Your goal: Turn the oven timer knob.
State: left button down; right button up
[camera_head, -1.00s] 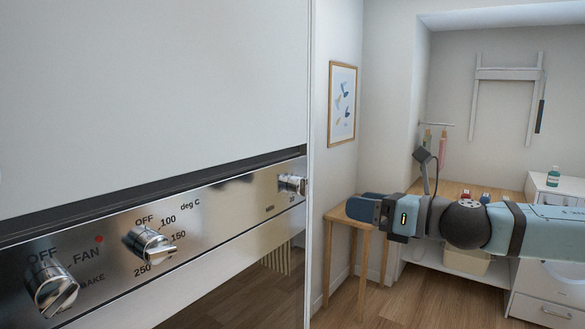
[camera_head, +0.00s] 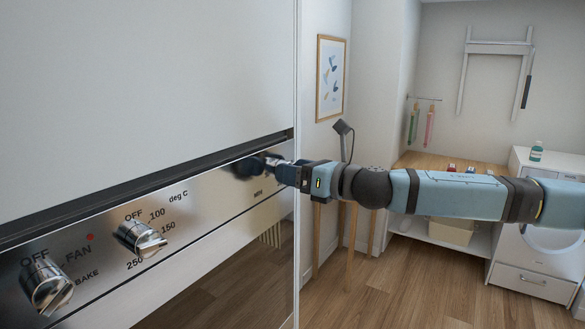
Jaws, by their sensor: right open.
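The oven timer knob (camera_head: 277,160) is a chrome knob at the right end of the steel control panel (camera_head: 205,203), near the MIN marking. My right gripper (camera_head: 270,166) reaches in from the right, with its dark fingers at the knob. They hide most of it, so its pointer cannot be read. The gripper is open. I cannot tell whether the fingers touch the knob. My left gripper is not in view.
A fan knob (camera_head: 47,287) and a temperature knob (camera_head: 141,238) sit further left on the panel. A wooden table (camera_head: 325,240) stands beside the oven. A white washer-like cabinet (camera_head: 530,275) stands at the right. Wooden floor is open between.

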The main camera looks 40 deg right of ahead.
jog(key=shift+w+a, duration=0.15)
jog(key=shift+w, duration=0.2)
jog(key=c, duration=0.9)
